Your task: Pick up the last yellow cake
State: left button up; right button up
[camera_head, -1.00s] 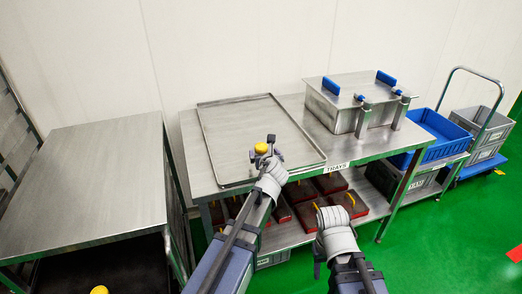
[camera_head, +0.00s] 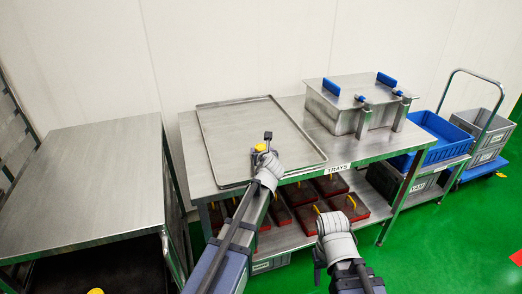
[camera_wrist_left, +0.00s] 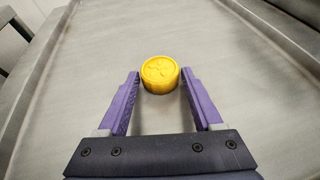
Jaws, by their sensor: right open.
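A round yellow cake (camera_head: 260,148) with a pattern pressed in its top is at the near part of the metal tray (camera_head: 231,121). In the left wrist view the cake (camera_wrist_left: 160,74) sits at the tips of my left gripper (camera_wrist_left: 161,80), with a finger on each side and narrow gaps. My left gripper is open; in the head view the gripper (camera_head: 263,148) partly hides the cake. My right gripper (camera_head: 319,263) is open in front of the table, its fingers mostly hidden by its wrist.
A steel box with blue handles (camera_head: 358,100) stands right of the tray. Red blocks with yellow handles (camera_head: 350,205) lie on the shelf below. A bare steel table (camera_head: 85,185) is at left. Another yellow round thing (camera_head: 95,291) is cut off at the bottom edge.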

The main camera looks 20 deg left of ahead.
pick_arm(q)
jog(key=c, duration=0.9)
jog(key=shift+r, duration=0.1)
notch_tip(320, 180, up, 10)
jog(key=p, duration=1)
jog(key=shift+r, duration=0.1)
